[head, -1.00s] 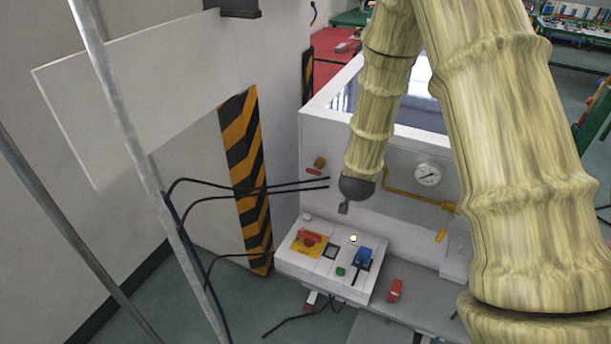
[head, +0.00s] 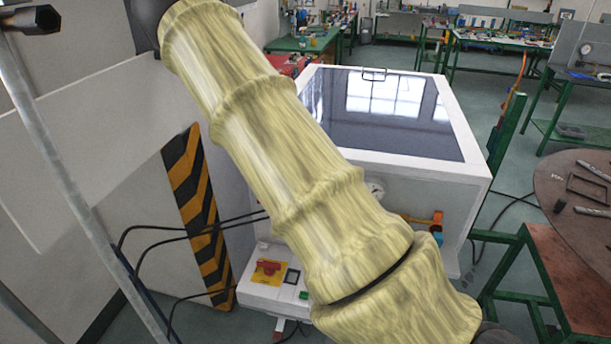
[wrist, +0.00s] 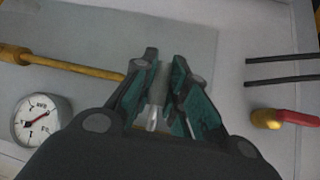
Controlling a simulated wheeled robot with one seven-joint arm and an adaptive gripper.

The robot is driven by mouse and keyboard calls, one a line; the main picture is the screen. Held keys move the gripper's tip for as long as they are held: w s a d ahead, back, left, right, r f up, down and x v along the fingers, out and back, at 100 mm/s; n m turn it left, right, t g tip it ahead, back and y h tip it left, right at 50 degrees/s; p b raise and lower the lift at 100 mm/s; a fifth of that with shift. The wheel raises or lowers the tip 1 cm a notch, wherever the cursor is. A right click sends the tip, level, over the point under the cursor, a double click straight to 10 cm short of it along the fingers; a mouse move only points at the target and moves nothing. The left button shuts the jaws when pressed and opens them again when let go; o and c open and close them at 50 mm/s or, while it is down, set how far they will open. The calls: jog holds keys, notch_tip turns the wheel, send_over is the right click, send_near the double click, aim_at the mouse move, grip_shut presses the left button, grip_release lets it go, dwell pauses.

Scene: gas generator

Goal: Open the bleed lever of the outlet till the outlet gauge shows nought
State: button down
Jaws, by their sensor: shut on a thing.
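My gripper (wrist: 166,70) is in the middle of the wrist view, in front of the white panel. Its dark and green fingers are shut on a narrow pale grey piece (wrist: 153,115). Too little of this piece shows to tell whether it is the bleed lever. A round white gauge (wrist: 42,118) with a red needle is at the left of the wrist view. Its figures are too small to read surely. In the head view my arm hides the gripper and most of the panel. Only an edge of the gauge (head: 376,189) shows beside the arm.
In the wrist view a yellow pipe (wrist: 70,66) runs towards the fingers, and a red and yellow handle (wrist: 284,118) sticks out at right. A control box (head: 245,294) with a red knob (head: 267,267) stands low. A striped post (head: 196,215) and metal pole (head: 50,165) are left.

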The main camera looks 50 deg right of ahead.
jog(key=c, duration=1.4)
grip_release()
jog(key=shift+d+f, duration=0.1)
jog(key=v, duration=1.2)
